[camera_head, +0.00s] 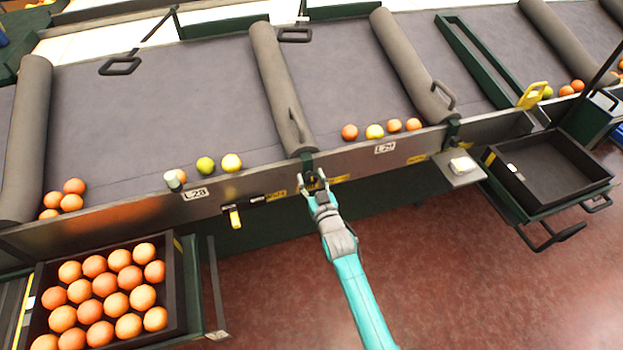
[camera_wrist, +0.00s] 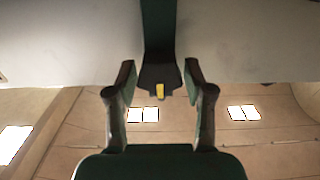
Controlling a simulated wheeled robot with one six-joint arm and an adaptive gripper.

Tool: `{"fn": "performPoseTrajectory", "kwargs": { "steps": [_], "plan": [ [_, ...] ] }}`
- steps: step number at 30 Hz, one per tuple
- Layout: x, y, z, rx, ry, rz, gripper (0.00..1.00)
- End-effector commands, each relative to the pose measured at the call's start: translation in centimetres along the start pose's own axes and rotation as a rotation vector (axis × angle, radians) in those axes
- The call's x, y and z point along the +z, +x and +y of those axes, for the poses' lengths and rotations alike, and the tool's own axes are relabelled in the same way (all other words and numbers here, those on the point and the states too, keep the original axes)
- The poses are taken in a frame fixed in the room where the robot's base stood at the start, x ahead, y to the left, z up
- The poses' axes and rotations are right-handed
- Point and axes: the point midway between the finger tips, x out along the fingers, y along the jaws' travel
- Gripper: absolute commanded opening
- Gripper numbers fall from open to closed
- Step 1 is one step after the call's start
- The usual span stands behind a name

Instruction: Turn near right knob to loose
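A dark knob with a yellow mark (camera_wrist: 158,78) sits at the end of a dark green bracket in the wrist view. My gripper (camera_wrist: 159,76) is open, with one finger on each side of the knob and a visible gap to each. In the head view my gripper (camera_head: 314,179) is at the front rail, below the end of a grey padded divider. There the knob is mostly hidden by my fingers. I cannot tell how far it is turned.
The metal front rail (camera_head: 365,160) runs across the sorting lanes, with a yellow handle (camera_head: 235,218) hanging left of my gripper. An orange-filled crate (camera_head: 178,290) stands front left and an empty tray (camera_head: 550,170) right. The red floor is clear.

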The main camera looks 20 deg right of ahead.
Motion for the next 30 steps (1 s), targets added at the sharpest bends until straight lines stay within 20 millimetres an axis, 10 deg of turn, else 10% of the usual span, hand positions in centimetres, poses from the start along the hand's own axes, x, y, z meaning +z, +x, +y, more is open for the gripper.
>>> {"fn": "performPoseTrajectory", "kwargs": {
  "steps": [14, 30],
  "plan": [
    [0.0, -0.7, 0.0, 0.0, 0.001, 0.0, 0.7],
    [0.1, -9.5, 0.0, 0.0, 0.0, -0.001, 0.7]
  ]
}}
